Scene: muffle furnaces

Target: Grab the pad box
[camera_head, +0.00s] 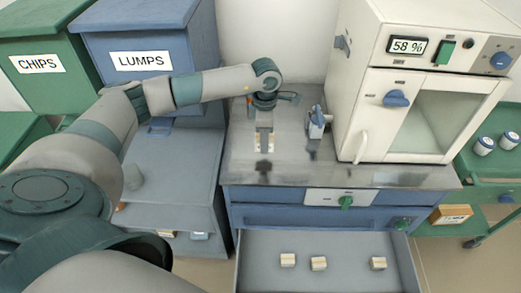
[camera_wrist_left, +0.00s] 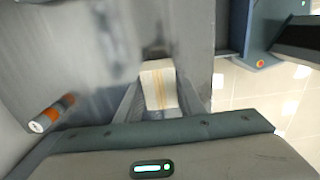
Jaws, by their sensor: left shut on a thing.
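My left gripper (camera_head: 264,148) is over the metal counter, left of the white furnace, pointing down. It is shut on a small cream box with tan stripes, which shows clearly between the fingers in the left wrist view (camera_wrist_left: 159,84). In the head view the fingers mostly hide this box. I cannot tell whether it touches the counter. Similar small cream boxes lie in the open drawer (camera_head: 320,277): one at left (camera_head: 288,260), one in the middle (camera_head: 318,263), one at right (camera_head: 378,263). My right gripper is not in view.
The white furnace (camera_head: 352,100) stands on the counter (camera_head: 240,160). A blue and white device (camera_head: 317,122) is right of my gripper. Bins marked CHIPS (camera_head: 37,64) and LUMPS (camera_head: 141,61) stand at left. A green cart (camera_head: 485,165) is at right. The counter's front left is clear.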

